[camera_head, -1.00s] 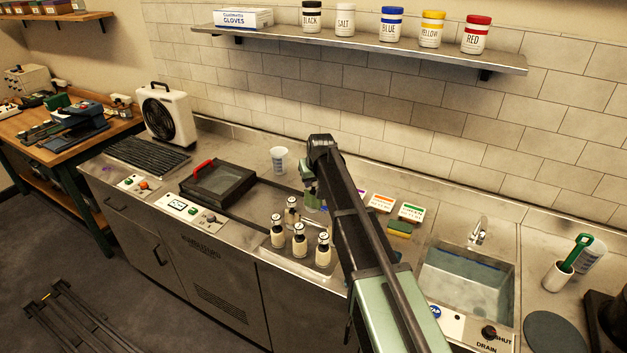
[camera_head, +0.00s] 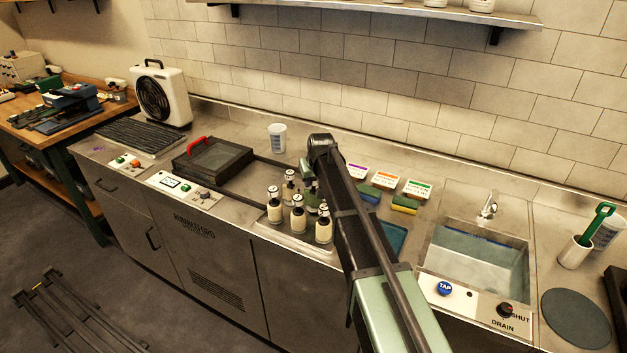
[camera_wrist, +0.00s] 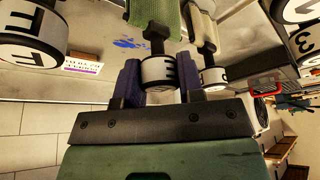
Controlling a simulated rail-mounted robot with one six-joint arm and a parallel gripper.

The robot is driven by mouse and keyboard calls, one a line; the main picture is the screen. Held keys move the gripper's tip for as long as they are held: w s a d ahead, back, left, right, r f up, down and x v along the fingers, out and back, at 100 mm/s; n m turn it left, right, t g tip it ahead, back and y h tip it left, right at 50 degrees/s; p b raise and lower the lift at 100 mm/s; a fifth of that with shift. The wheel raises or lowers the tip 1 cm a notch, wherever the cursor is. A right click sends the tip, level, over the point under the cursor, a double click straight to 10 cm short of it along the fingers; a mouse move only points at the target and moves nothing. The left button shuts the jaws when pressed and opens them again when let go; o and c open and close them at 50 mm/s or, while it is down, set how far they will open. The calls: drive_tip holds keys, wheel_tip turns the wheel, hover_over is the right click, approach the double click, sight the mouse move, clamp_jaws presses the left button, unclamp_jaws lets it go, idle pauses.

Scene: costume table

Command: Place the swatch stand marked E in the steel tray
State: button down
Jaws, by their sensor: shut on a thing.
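In the wrist view my gripper (camera_wrist: 160,82) is shut on a swatch stand (camera_wrist: 160,72) with a white round cap and green cloth (camera_wrist: 155,25). Its cap letter looks like an E turned sideways. Other stands with lettered white caps are close by, one at the left (camera_wrist: 30,42) and one just right of the held stand (camera_wrist: 213,76). In the head view several cream-cloth stands (camera_head: 298,215) stand close together on a shallow steel tray (camera_head: 288,242). My gripper (camera_head: 311,185) is just behind and right of them, partly hidden by my arm.
A dark framed box with a red handle (camera_head: 212,160) and a clear cup (camera_head: 277,137) are left of the stands. Right of my arm are a blue tray (camera_head: 396,238), a sponge (camera_head: 405,204), small label cards (camera_head: 418,189) and a sink (camera_head: 478,262).

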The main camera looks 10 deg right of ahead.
drive_tip(key=shift+f+b, duration=0.5)
idle(0.5)
drive_tip(key=shift+c, duration=1.3)
unclamp_jaws()
drive_tip(key=shift+r, duration=0.1)
wheel_tip(320, 180, up, 7)
drive_tip(key=p, duration=0.7)
